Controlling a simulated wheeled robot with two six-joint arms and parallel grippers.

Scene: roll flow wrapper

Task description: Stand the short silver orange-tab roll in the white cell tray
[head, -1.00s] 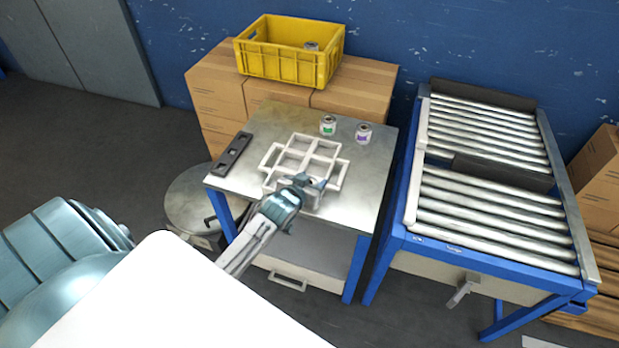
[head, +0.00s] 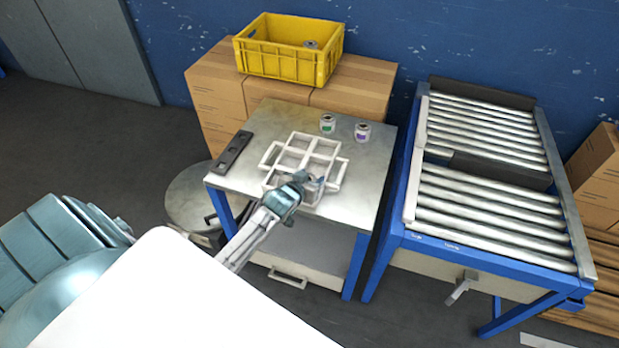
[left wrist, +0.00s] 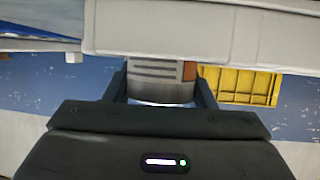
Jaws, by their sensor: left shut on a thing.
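The white cell tray (head: 291,158) lies on the metal-topped table, its open cells facing up. My left gripper (head: 312,183) is over the front right part of the tray in the head view. In the left wrist view, my left gripper (left wrist: 162,92) is shut on a short silver roll (left wrist: 150,72) with an orange tab (left wrist: 190,70) on its side. A pale wall or bar crosses the roll's upper part in that view and hides it. Whether the roll touches the tray floor cannot be told. My right gripper is not in view.
Two silver rolls, one with a green label (head: 327,123) and one with a purple label (head: 362,131), stand behind the tray. A dark holder (head: 234,153) lies to its left. A yellow crate (head: 290,60) sits on cartons behind; a roller conveyor (head: 490,205) stands right.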

